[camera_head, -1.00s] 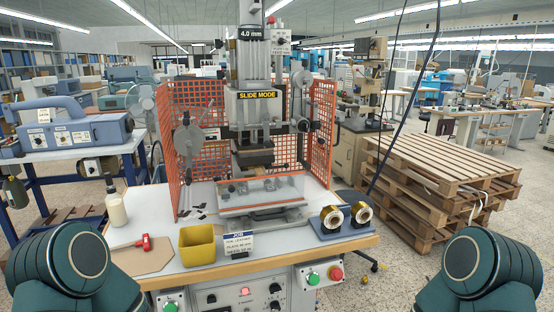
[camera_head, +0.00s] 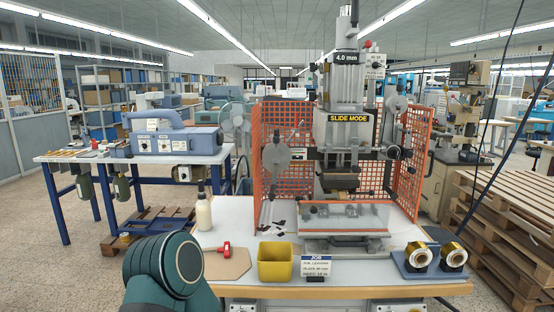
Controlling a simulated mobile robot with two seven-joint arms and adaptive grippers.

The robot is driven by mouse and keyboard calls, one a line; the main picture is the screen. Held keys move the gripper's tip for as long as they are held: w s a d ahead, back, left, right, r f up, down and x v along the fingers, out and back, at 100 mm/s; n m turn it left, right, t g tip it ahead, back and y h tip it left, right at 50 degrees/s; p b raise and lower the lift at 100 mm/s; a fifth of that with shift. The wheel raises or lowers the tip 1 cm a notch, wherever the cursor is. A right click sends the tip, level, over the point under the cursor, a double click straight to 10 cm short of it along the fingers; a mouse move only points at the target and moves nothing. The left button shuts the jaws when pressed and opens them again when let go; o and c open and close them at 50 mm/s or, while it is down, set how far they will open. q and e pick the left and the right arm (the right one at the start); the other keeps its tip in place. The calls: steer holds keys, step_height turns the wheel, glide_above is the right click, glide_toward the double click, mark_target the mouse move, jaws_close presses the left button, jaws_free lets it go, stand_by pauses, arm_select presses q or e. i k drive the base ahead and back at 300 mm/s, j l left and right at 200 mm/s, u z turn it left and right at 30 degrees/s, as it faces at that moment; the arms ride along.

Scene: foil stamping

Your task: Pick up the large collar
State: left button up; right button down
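I cannot make out the large collar for sure in the head view. Small dark parts (camera_head: 277,228) lie on the white press table (camera_head: 232,213), left of the press bed, too small to tell apart. Two gold foil rolls (camera_head: 418,256) sit on a blue stand at the table's right front. Several small items (camera_head: 72,153) lie on the left end of the blue-legged bench (camera_head: 50,158), also too small to tell. Neither gripper is in view; only a dark green link of my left arm shows at the bottom.
The stamping press (camera_head: 347,130) stands between orange mesh guards (camera_head: 281,140). A yellow bin (camera_head: 275,262), a job sign (camera_head: 316,267), a red-handled tool (camera_head: 225,248) and a bottle (camera_head: 204,210) are on its table. Pallets (camera_head: 510,235) stand right. Floor is open at left (camera_head: 35,255).

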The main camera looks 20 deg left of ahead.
mark_target(270, 154)
steer(key=u, duration=2.1)
steer(key=i+j+u, duration=0.15)
steer(key=i+u, duration=0.2)
steer(key=i, duration=0.2)
steer(key=i+u, duration=0.35)
steer(key=i, duration=0.15)
steer(key=i+z, duration=0.25)
steer(key=i, duration=0.2)
steer(key=i+j+z, duration=0.1)
steer(key=i+z, duration=0.15)
steer(key=i, duration=0.15)
steer(key=i+j+z, duration=0.25)
steer(key=i, duration=0.15)
steer(key=i+l+z, duration=0.15)
steer(key=i+z, duration=0.85)
steer(key=i, duration=0.15)
steer(key=i+z, duration=0.15)
steer(key=i, duration=0.55)
steer(key=i+j+z, duration=0.2)
steer(key=i, duration=0.45)
steer(key=i+z, duration=0.1)
steer(key=z, duration=3.05)
